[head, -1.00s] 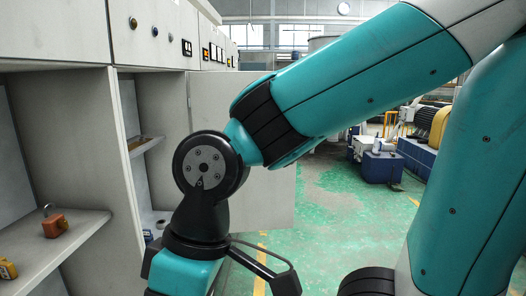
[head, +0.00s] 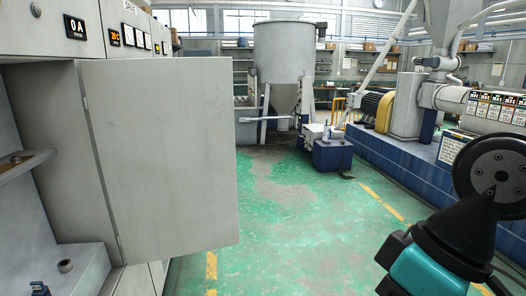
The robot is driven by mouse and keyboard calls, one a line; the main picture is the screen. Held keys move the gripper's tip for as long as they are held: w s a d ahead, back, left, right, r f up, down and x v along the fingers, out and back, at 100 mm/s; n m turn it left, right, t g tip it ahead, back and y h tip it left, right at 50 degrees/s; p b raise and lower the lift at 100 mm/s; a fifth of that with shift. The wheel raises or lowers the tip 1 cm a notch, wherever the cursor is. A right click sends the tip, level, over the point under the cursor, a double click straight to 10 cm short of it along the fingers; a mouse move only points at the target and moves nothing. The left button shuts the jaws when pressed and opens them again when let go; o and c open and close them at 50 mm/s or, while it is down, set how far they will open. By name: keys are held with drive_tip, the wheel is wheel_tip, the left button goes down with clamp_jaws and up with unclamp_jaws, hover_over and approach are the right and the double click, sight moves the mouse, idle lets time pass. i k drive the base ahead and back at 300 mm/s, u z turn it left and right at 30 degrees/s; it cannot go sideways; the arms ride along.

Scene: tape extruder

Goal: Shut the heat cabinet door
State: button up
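The heat cabinet door (head: 165,150) is a plain light grey panel hinged along its left edge. It stands swung wide open, out into the aisle. The open cabinet (head: 60,160) is to its left, with its inside showing. My arm's wrist (head: 440,245) is at the lower right, well apart from the door, with floor between them. My gripper's fingertips are outside the picture, so its state does not show.
A shelf (head: 22,165) and a cabinet floor (head: 85,268) with a small cylinder (head: 65,266) show at left. Green floor (head: 300,220) is clear in the middle. A blue box unit (head: 332,155), a hopper (head: 284,60) and the extruder's blue base (head: 400,165) stand beyond.

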sight(163, 130)
drive_tip(key=z, duration=0.35)
drive_tip(key=i, duration=5.8)
drive_tip(key=u, duration=4.5)
